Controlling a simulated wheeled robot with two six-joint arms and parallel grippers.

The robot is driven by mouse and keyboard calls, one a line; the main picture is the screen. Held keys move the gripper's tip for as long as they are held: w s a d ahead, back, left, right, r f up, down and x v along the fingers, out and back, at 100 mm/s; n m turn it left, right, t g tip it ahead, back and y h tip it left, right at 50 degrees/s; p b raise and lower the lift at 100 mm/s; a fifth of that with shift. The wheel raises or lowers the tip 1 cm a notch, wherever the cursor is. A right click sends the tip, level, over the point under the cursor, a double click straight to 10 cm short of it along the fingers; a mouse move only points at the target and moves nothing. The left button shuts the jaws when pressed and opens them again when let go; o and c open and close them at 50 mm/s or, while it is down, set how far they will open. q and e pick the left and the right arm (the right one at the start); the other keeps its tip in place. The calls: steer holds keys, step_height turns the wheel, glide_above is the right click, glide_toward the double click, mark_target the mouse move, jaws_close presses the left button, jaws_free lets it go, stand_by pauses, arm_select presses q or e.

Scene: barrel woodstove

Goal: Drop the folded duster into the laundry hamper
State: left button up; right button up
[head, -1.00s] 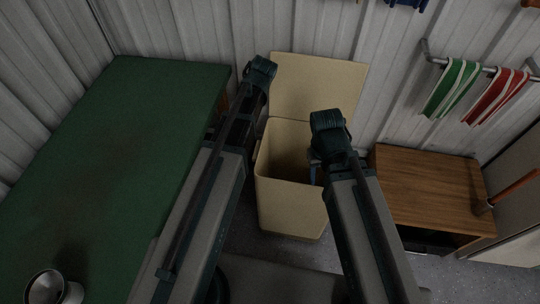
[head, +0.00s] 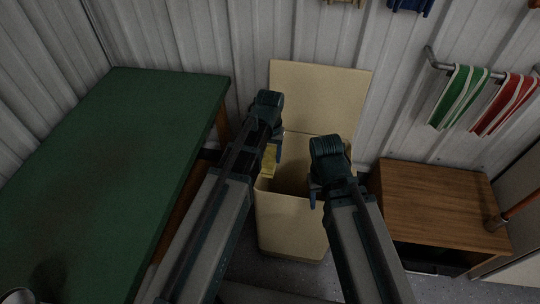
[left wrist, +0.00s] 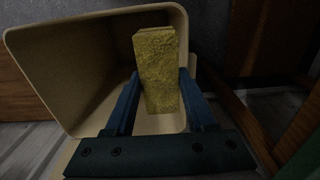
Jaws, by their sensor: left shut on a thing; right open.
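The folded duster (left wrist: 158,68) is a yellow, rough-textured block. My left gripper (left wrist: 160,95) is shut on it, with one finger on each side, in the left wrist view. In the head view a small yellow part of the duster (head: 268,162) shows beside my left gripper (head: 274,150), over the hamper's left side. The laundry hamper (head: 288,222) is a cream box with its lid (head: 318,95) standing up against the wall. In the left wrist view the hamper's opening (left wrist: 70,70) lies behind the duster. My right gripper (head: 318,190) is open and empty over the hamper's right side.
A green-topped table (head: 120,150) stands left of the hamper. A wooden cabinet (head: 440,205) stands to the right. A green striped towel (head: 459,97) and a red striped towel (head: 504,104) hang on a wall rail above it. A metal cup (head: 22,297) is at the table's near edge.

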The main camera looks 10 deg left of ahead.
arm_select(q)
steer(key=o, duration=1.3)
steer(key=shift+c, duration=0.2)
steer(key=shift+r, duration=0.1)
step_height(320, 180, up, 14)
steer(key=p, duration=1.3)
steer(key=shift+f+p, duration=0.2)
steer(key=shift+p, duration=0.15)
steer(key=s+d+m+y, duration=0.1)
steer(key=s+d+m, duration=0.2)
steer(key=s, duration=1.1)
steer(key=d, duration=0.2)
steer(key=shift+d+m, duration=0.4)
